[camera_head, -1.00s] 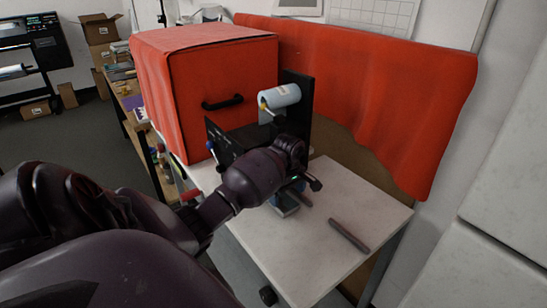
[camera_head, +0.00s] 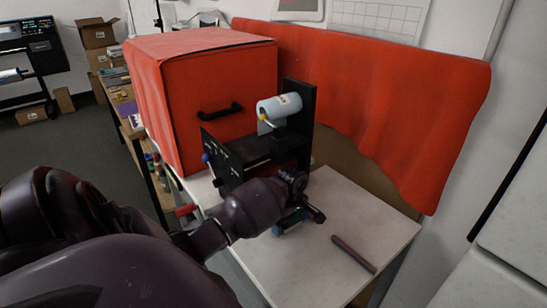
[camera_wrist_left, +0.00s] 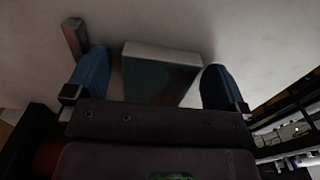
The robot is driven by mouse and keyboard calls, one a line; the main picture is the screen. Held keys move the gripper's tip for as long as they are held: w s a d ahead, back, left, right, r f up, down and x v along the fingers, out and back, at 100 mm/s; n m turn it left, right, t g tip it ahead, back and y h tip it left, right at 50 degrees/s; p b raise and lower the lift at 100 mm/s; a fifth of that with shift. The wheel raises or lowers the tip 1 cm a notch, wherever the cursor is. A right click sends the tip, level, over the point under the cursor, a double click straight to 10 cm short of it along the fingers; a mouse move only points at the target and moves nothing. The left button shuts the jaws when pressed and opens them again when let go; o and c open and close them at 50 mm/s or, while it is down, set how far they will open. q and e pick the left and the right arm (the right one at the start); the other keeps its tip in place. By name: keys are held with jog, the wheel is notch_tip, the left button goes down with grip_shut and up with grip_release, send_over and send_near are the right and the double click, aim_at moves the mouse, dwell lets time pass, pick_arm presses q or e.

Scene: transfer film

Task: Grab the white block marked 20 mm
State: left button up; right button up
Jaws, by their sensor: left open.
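My left gripper (camera_head: 297,221) is low over the white table (camera_head: 273,270). In the left wrist view its two blue fingers stand apart. A block with a pale upper edge and a dark grey-green face (camera_wrist_left: 158,78) lies between them. A gap shows on the block's left side; the right finger is closer to it. No 20 mm marking can be read, and the wrist view is dark. In the head view the block is hidden by my gripper and wrist. My right gripper is not in view.
A brown-grey bar (camera_head: 353,253) lies on the table right of the gripper. A black stand with a pale roll (camera_head: 279,108) rises behind my wrist. A red box with a black handle (camera_head: 220,75) stands behind. The table's front right is clear.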

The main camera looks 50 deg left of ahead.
pick_arm(q)
jog(key=shift+d, duration=0.1)
jog(key=shift+r, duration=0.1)
jog(key=c, duration=1)
